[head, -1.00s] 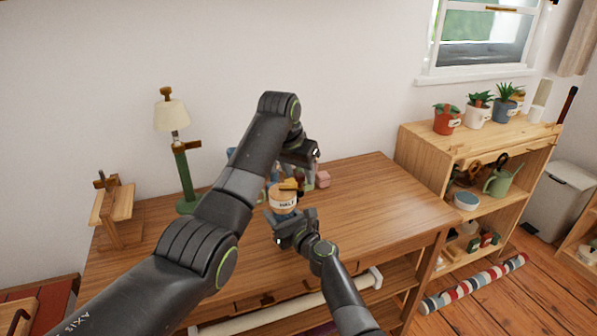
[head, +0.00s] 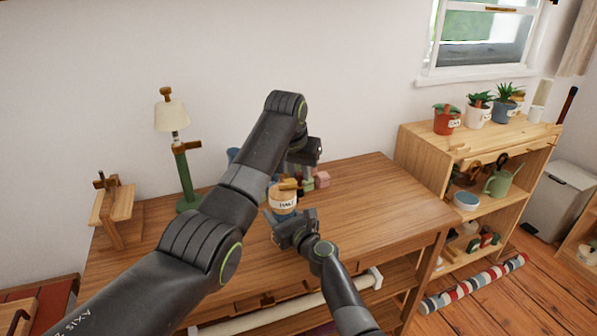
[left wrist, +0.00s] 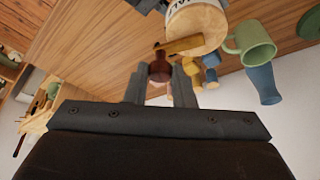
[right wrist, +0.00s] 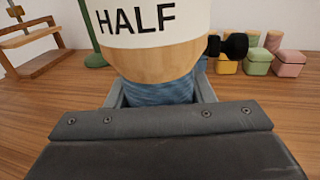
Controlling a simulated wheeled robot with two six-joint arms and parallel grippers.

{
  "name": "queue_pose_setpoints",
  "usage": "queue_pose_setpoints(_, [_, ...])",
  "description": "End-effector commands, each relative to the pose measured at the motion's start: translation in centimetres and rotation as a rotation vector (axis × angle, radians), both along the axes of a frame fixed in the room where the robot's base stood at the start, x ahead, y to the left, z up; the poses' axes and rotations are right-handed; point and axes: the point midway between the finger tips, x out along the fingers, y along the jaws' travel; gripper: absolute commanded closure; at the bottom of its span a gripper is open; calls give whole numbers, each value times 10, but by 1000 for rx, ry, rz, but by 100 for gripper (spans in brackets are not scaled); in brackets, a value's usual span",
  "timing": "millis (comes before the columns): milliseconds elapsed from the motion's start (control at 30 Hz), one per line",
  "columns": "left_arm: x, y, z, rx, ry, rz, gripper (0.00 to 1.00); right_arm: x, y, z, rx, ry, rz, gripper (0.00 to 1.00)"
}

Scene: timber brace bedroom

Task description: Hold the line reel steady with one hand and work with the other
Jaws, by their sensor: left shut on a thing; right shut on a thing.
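The line reel (head: 284,203) stands upright on the wooden table, with a wooden body and a white band reading HALF. In the right wrist view, the reel (right wrist: 160,62) shows blue wound line low down, between the fingers of my right gripper (right wrist: 160,93). That gripper is shut on the reel from the near side. A wooden crank arm (left wrist: 180,46) lies across the reel's top and ends in a dark red knob (left wrist: 159,70). My left gripper (left wrist: 162,86) is shut on this knob, one finger on each side. Its fingertips are partly hidden in the head view.
Several small coloured blocks (right wrist: 257,62) stand behind the reel. A green mug (left wrist: 254,42) and a blue vase (left wrist: 263,84) are also close by. A lamp (head: 180,150) and a wooden stand (head: 115,212) are at left. The table's right side (head: 385,200) is clear.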

Motion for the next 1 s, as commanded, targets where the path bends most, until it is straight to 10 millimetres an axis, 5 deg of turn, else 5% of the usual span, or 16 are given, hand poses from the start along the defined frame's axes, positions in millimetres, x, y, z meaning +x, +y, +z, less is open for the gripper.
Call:
queue_pose_setpoints(500, [16,1,1,3,-2,374,100,0,0,0,-3,-2,1,82])
queue_pose_setpoints(1000, [20,3,1,-1,-5,507,100,0,0,0,-2,-1,1,82])
